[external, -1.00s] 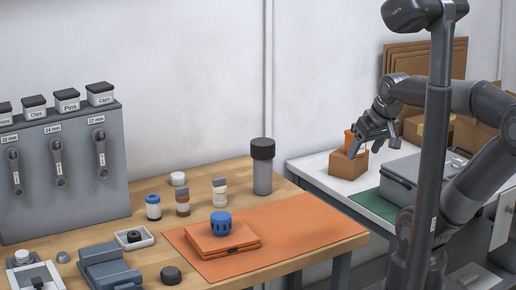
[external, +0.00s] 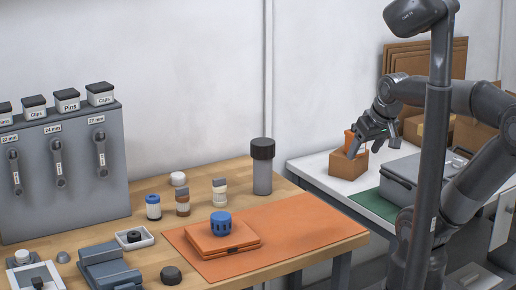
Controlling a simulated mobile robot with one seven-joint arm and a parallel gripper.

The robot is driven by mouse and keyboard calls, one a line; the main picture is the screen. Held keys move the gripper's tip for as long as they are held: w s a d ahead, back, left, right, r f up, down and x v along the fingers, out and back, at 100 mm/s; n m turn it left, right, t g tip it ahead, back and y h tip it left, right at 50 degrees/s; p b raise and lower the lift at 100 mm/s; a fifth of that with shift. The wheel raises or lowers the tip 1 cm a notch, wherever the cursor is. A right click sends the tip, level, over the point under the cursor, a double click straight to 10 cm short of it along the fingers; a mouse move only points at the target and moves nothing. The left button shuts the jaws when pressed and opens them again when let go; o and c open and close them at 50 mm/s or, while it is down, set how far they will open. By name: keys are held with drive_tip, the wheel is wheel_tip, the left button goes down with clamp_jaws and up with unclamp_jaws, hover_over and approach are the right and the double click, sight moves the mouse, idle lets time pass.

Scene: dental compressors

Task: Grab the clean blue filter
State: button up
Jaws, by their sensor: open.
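A blue slotted filter (external: 220,223) sits upright on a flat orange case (external: 232,246), which lies on an orange mat (external: 320,231) on the wooden bench. My gripper (external: 368,150) is open, at the right over the white table, in front of an orange pot and close to a brown box (external: 347,170). It is well apart from the blue filter. Whether its fingers touch the box or the pot I cannot tell.
A dark-lidded cylinder (external: 262,170) stands behind the mat. Small jars (external: 153,207) and a white tray (external: 133,241) stand left of it. A grey case (external: 415,176) lies on the white table. A gap separates the two tables.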

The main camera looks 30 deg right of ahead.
drive_tip(key=shift+w, duration=0.1)
drive_tip(key=shift+c, duration=0.3)
drive_tip(key=w+a+r, duration=0.2)
drive_tip(key=w+a, duration=0.1)
drive_tip(key=w, duration=0.3)
drive_tip(key=w+a+r, duration=0.2)
drive_tip(key=w+a, duration=0.1)
drive_tip(key=w, duration=0.4)
drive_tip(key=n+g, duration=0.1)
drive_tip(key=n, duration=0.1)
hover_over(153, 197)
drive_tip(key=s, duration=0.3)
wheel_tip(153, 197, down, 16)
drive_tip(key=shift+y, duration=0.3)
drive_tip(key=x, duration=1)
drive_tip(key=shift+d+f, duration=0.15)
drive_tip(key=shift+f, duration=0.2)
drive_tip(key=shift+c, duration=0.2)
drive_tip(key=c, duration=1)
